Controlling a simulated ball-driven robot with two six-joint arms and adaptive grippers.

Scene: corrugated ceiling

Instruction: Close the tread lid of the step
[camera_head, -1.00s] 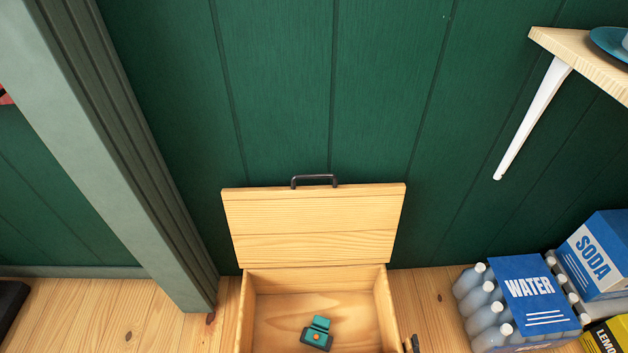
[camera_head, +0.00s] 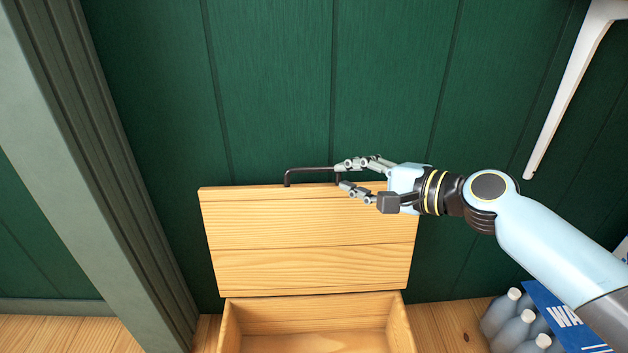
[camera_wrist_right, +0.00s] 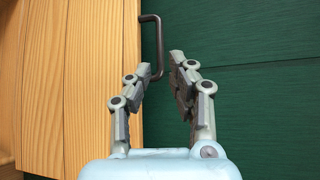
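The step is a wooden box (camera_head: 230,325) with its tread lid (camera_head: 310,235) raised, standing upright against the green wall. A dark bar handle (camera_head: 300,170) sits on the lid's top edge. My right gripper (camera_head: 345,177) reaches in from the right at the handle's right end. Its fingers are apart, one above and one below the bar's level. In the right wrist view the handle (camera_wrist_right: 158,45) ends near the gap between the open fingertips (camera_wrist_right: 161,62); contact cannot be told. My left gripper is not in view.
A grey-green post (camera_head: 90,150) stands to the left. A white shelf bracket (camera_head: 570,85) is on the wall at upper right. The box's front part is out of frame.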

